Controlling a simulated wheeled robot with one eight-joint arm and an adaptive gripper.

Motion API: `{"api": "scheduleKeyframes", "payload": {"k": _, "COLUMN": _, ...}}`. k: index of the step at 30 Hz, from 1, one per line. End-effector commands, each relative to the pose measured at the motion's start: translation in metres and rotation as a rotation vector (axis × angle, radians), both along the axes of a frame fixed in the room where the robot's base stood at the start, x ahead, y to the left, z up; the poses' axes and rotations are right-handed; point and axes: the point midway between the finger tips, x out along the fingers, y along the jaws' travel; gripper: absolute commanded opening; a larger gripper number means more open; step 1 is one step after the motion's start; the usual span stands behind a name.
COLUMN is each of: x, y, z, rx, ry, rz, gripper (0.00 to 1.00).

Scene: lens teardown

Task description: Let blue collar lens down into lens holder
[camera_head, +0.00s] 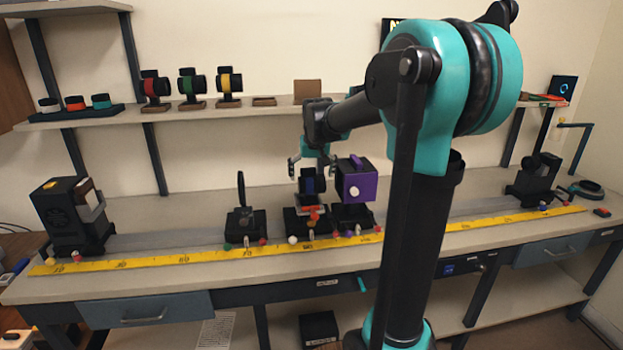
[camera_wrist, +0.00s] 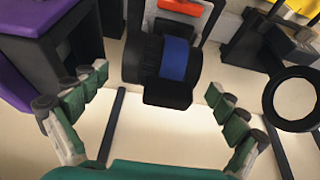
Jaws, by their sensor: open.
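The blue collar lens (camera_head: 308,183), a black barrel with a blue band, is at the lens holder (camera_head: 306,222), a black carriage with orange-red parts on the bench. In the wrist view the lens (camera_wrist: 174,58) lies on its side with the orange part of the holder (camera_wrist: 181,7) beyond it. I cannot tell how deeply it is seated. My gripper (camera_head: 312,167) is just above and behind the lens. In the wrist view my gripper (camera_wrist: 158,82) is open, its green-padded fingers apart from the lens on both sides.
A purple box (camera_head: 357,183) on a carriage stands close to the right of the holder. A black ring mount (camera_head: 244,217) stands to the left. A yellow ruler (camera_head: 190,258) runs along the front. Several collared lenses (camera_head: 191,84) stand on the shelf behind.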

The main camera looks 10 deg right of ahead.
Motion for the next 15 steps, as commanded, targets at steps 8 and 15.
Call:
{"api": "scheduleKeyframes", "payload": {"k": 8, "x": -0.022, "y": 0.000, "z": 0.052, "rx": 0.000, "ry": 0.000, "rz": 0.000, "gripper": 0.98}}
{"api": "scheduleKeyframes", "payload": {"k": 15, "x": -0.036, "y": 0.000, "z": 0.086, "rx": 0.000, "ry": 0.000, "rz": 0.000, "gripper": 0.98}}
